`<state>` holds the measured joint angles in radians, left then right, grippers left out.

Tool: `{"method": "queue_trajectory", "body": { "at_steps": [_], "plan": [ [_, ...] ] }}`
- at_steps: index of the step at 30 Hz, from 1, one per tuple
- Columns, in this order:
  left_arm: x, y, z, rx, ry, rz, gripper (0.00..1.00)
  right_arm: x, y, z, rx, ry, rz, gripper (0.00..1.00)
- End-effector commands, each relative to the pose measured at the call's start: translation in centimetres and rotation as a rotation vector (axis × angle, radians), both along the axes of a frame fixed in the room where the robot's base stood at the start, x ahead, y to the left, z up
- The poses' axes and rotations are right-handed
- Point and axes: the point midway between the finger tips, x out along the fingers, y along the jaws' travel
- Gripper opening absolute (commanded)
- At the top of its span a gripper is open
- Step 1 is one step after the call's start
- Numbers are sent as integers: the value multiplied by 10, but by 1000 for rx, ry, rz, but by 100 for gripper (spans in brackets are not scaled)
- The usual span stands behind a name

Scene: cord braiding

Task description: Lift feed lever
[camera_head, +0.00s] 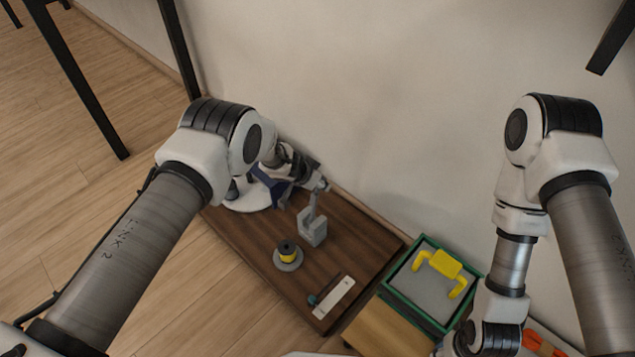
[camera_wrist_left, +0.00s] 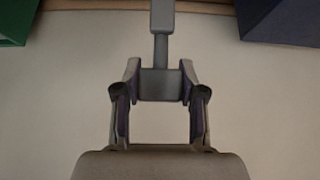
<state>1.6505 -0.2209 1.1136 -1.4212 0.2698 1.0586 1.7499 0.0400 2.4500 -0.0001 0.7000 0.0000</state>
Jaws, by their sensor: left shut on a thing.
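The feed lever (camera_head: 313,206) is a thin grey arm standing up from a grey block-shaped feeder (camera_head: 312,232) on the brown board. My left gripper (camera_head: 321,186) is at the lever's upper end. In the left wrist view, my left gripper (camera_wrist_left: 160,88) is shut on the lever's grey square end (camera_wrist_left: 160,84), with a finger on each side. A narrower grey stem runs on from it to the top edge of that view. My right arm is at the right in the head view; its fingers do not show.
A spool with a yellow band (camera_head: 288,254) stands on a round grey base near the feeder. A white strip (camera_head: 333,297) lies at the board's (camera_head: 373,250) front. A green-rimmed tray (camera_head: 407,296) with a yellow handle-shaped piece (camera_head: 441,266) is to the right. A wall runs behind.

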Motion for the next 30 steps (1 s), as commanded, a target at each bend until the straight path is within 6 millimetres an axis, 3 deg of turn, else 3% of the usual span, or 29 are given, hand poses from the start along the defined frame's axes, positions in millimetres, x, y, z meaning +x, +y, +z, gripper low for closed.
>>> {"method": "queue_trajectory", "body": {
  "at_steps": [5,6,7,19,23,30],
  "plan": [
    [4,-1,5,-4,-10,0,0,0,0,1,0,0,0,40],
    [4,-1,5,-4,-10,0,54,0,0,1,0,0,0,40],
    [4,-1,5,-3,-9,0,65,0,0,1,0,0,0,40],
    [-1,2,7,-1,-3,1,67,0,0,0,0,0,0,40],
    [-10,9,24,-1,-2,1,67,0,0,0,0,0,0,40],
    [-38,31,75,-1,-5,0,67,0,0,0,0,0,0,40]
  ]
}}
